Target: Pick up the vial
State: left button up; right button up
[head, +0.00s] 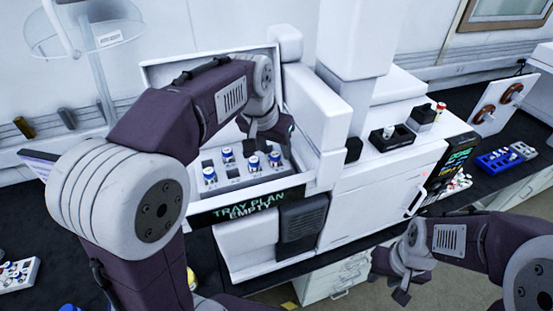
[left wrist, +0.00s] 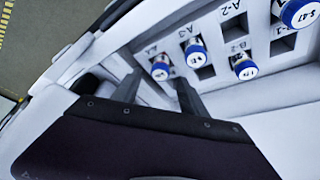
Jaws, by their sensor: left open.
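Several blue-capped vials stand upright in a grey slotted tray (head: 235,180) inside the open drawer of the white machine. One vial (head: 209,174) is at the tray's left, and others stand further right. My left gripper (head: 268,140) hangs over the tray's back right part. In the left wrist view, my left gripper (left wrist: 160,97) is open with nothing between its fingers. Which vial is meant, I cannot tell. My right gripper (head: 398,285) is away at the lower right; its jaws are unclear.
The drawer's front carries a "TRAY PLAN EMPTY" display (head: 248,203). Between the vials are empty square slots (left wrist: 203,70). A black holder (head: 390,137) stands on the white machine top. A blue rack (head: 497,160) sits on the dark bench at right.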

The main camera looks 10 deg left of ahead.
aim_at(274, 156)
pick_arm(q)
jog(key=shift+w+f, duration=0.1)
jog(key=shift+f, duration=0.45)
jog(key=shift+s+f, duration=0.15)
jog(key=shift+s, duration=0.1)
jog(key=shift+s+d, duration=0.1)
jog(key=shift+s, duration=0.15)
jog(key=shift+w+f, duration=0.1)
jog(key=shift+w, duration=0.35)
grip_shut()
jog(key=shift+s, duration=0.15)
jog(key=shift+s, duration=0.1)
notch_tip(274, 156, up, 10)
jog(key=shift+p, duration=0.4)
